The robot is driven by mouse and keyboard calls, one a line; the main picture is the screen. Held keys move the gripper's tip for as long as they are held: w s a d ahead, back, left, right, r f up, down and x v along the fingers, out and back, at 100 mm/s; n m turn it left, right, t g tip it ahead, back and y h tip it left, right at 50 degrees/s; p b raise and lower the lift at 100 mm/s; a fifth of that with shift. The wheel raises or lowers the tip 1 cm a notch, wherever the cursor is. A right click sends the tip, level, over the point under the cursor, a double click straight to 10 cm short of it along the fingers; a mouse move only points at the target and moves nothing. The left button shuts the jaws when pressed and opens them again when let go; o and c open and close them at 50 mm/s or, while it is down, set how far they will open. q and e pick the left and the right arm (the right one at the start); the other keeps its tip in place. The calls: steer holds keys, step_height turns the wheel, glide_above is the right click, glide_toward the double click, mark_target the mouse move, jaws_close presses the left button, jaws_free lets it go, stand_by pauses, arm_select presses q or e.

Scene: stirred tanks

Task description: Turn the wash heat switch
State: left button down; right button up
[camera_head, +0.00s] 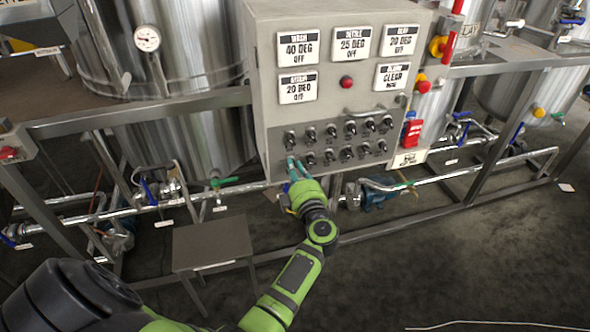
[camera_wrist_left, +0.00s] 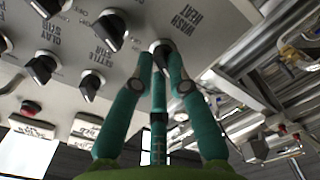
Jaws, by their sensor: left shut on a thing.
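The wash heat switch (camera_wrist_left: 157,44) is a small dark knob on a pale collar, beside the printed words WASH HEAT in the left wrist view. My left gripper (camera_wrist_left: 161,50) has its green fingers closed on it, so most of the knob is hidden. In the head view my left gripper (camera_head: 295,166) reaches the lower left corner of the grey control panel (camera_head: 267,72) and covers the switch there. The wash display (camera_head: 299,48) reads 40 DEG OFF. My right gripper is not in view.
Several other black switches (camera_head: 347,153) sit close to the right of the gripper. A red button (camera_head: 347,82) and a metal handle (camera_head: 362,110) are above. A small grey table (camera_head: 213,243) stands lower left. Pipes and valves run below the panel.

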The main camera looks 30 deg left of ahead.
arm_select(q)
steer(key=shift+f, duration=0.1)
steer(key=c, duration=1.2)
jaws_free()
